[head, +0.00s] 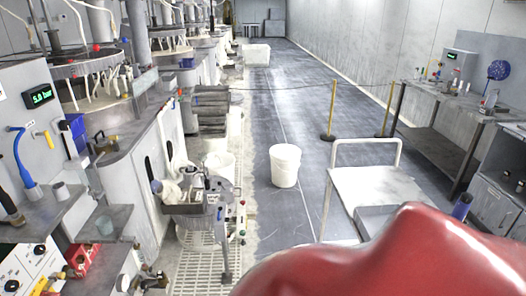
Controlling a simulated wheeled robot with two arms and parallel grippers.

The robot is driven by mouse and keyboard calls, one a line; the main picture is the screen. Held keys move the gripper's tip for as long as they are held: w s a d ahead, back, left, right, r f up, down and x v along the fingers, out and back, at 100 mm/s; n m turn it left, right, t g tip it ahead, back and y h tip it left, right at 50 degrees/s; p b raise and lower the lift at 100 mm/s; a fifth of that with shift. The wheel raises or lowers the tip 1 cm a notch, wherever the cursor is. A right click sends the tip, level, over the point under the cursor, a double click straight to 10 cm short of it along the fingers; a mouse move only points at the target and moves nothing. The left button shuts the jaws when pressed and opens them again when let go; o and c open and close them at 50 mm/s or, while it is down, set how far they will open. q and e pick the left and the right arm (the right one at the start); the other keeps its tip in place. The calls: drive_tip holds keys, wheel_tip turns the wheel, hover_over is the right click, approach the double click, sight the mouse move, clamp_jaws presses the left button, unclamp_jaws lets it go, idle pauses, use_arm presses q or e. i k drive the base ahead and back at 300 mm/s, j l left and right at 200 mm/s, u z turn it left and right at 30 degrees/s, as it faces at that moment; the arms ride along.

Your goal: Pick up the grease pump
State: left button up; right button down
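I cannot pick out a grease pump with certainty in the head view. Small brass-and-dark fittings (150,280) show low at the left, and another dark handled fitting (101,146) sits on the left bench; both are too small to identify. Neither of my grippers is in view. A large smooth red surface fills the bottom right, very close to the camera, and hides the floor and part of a cart behind it.
Polishing machines line the left. A grey tray (187,209) with bottles stands beside the walkway. A white bucket (285,166) is on the open floor. A white cart (375,188) stands nearer, right of centre. A workbench (437,147) and rope posts (328,122) are at right.

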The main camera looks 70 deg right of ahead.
sight(462, 205)
drive_tip(key=l+z, duration=0.1)
drive_tip(key=z, duration=0.3)
drive_tip(key=k+l+z, duration=0.1)
drive_tip(key=z, duration=0.3)
drive_tip(key=l+z, duration=0.2)
drive_tip(key=z, duration=0.25)
drive_tip(key=l+z, duration=0.15)
drive_tip(key=z, duration=0.25)
drive_tip(key=l+z, duration=0.15)
drive_tip(key=z, duration=0.25)
drive_tip(key=i+l+z, duration=0.35)
drive_tip(key=l, duration=0.15)
drive_tip(key=i+l+z, duration=0.15)
drive_tip(key=l+z, duration=0.2)
drive_tip(key=i, duration=0.35)
